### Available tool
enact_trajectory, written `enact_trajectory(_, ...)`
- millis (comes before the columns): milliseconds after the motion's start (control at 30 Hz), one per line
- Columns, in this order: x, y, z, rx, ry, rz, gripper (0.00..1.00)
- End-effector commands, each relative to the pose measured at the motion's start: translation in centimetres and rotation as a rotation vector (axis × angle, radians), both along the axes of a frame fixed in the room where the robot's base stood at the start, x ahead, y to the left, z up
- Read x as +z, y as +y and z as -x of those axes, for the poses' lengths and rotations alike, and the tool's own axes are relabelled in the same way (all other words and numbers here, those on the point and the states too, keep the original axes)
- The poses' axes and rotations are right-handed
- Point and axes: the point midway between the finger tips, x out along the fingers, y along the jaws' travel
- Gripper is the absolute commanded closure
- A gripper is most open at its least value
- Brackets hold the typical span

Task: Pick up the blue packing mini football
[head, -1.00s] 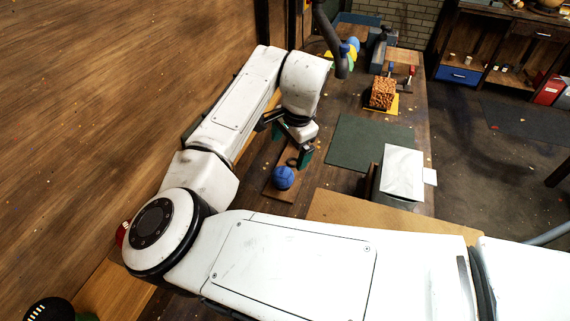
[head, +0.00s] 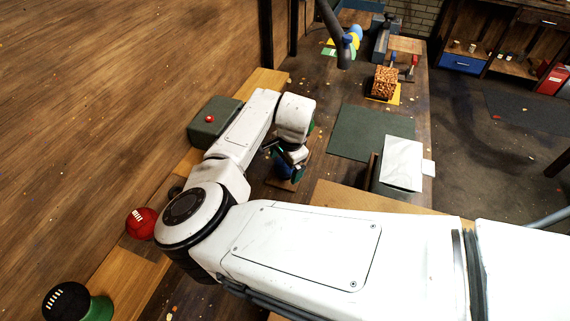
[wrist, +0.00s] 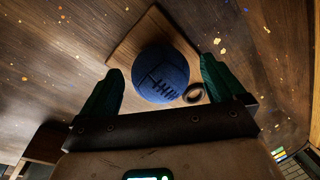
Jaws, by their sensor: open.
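The blue mini football (wrist: 160,74) has stitched lacing and rests on a small wooden board (wrist: 125,50). In the wrist view it lies between and a little beyond the two green fingers of my gripper (wrist: 160,85), which are open with clear room on both sides of the ball. In the head view the ball (head: 283,171) is mostly hidden behind my gripper (head: 287,168), which is close above the board (head: 301,166).
A dark ring (wrist: 193,93) lies on the board beside the ball.

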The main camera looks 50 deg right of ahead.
Motion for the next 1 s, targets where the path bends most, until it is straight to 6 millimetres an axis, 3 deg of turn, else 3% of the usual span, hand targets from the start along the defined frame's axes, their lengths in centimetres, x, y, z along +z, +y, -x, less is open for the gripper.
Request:
enact_trajectory(233, -0.12, -0.02, -0.01, 0.000, 0.000, 0.000, 0.06)
enact_trajectory(867, -0.08, -0.03, 0.01, 0.000, 0.000, 0.000, 0.66)
enact_trajectory(1000, -0.06, -0.03, 0.00, 0.000, 0.000, 0.001, 0.66)
